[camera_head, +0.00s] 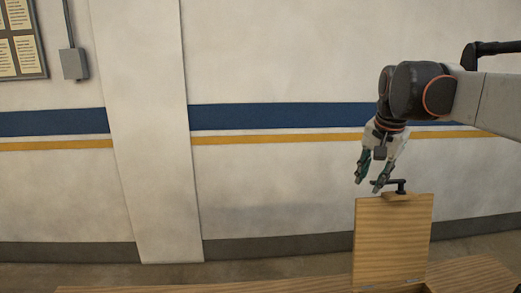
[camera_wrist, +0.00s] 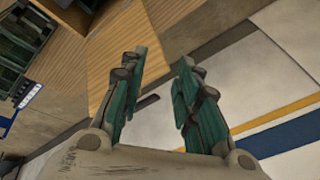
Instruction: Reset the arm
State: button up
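My gripper (camera_head: 368,184) hangs from my arm at the right of the head view, fingers pointing down. Its two green-padded fingers are apart with nothing between them; they also show spread in the wrist view (camera_wrist: 161,58). A wooden lid (camera_head: 392,240) stands upright just below and to the right of the fingertips. A black handle (camera_head: 390,185) sits at the lid's top edge, close to the fingertips. In the wrist view the lid (camera_wrist: 113,48) lies behind the left finger, and a dark bar, seemingly the handle (camera_wrist: 149,101), shows between the fingers. I cannot tell whether anything touches.
A wooden top (camera_head: 470,274) runs along the bottom of the head view. Behind it is a pale wall (camera_head: 285,60) with a projecting pillar (camera_head: 150,120). A grey box (camera_head: 74,63) and a notice board (camera_head: 20,40) hang at left. The space left of my gripper is clear.

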jog(key=s+a+f+n+t, duration=0.1)
jog(key=s+a+f+n, duration=0.2)
jog(key=s+f, duration=0.35)
jog(key=s+a+f+n+t, duration=0.1)
jog(key=s+a+f+n, duration=0.2)
jog(key=s, duration=0.7)
jog(key=s+a+f+n+t, duration=0.2)
jog(key=s+f+n, duration=0.1)
jog(key=s+f, duration=0.5)
notch_tip(320, 180, down, 24)
jog(key=b, duration=2.5)
jog(key=shift+s+b, duration=0.2)
jog(key=shift+b, duration=0.1)
